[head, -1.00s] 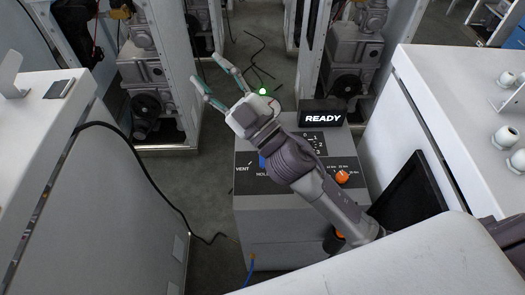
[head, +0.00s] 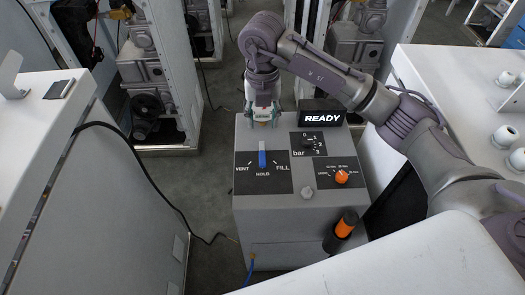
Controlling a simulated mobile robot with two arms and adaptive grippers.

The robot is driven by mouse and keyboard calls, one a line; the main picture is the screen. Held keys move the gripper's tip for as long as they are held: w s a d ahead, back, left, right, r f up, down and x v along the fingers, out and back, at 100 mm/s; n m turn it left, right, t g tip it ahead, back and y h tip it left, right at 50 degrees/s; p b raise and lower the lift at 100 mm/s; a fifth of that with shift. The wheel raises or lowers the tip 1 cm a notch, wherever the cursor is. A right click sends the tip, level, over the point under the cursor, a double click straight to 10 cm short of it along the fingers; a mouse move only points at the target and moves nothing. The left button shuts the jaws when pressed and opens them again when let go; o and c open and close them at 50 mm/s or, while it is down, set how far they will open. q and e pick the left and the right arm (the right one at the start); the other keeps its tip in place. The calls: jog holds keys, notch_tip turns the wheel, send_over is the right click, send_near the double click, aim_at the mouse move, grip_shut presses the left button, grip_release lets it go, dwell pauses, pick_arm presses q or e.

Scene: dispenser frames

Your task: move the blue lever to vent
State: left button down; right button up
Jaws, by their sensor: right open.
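The blue lever (head: 262,157) stands on a black panel (head: 279,183) on top of the grey dispenser box (head: 300,228). VENT is printed to its left, FILL to its right and HOLD below. The lever lies along the middle, pointing to neither VENT nor FILL. My right gripper (head: 262,122) points down over the box's back edge, behind the lever and apart from it. It is open and nothing shows between its fingers. My left gripper is out of view.
An orange-black handle (head: 343,226) is at the front right. White cabinets flank the box.

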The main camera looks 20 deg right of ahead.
aim_at(262, 156)
notch_tip(262, 156, down, 14)
jog(key=p, duration=0.3)
jog(key=shift+r, duration=0.2)
grip_shut()
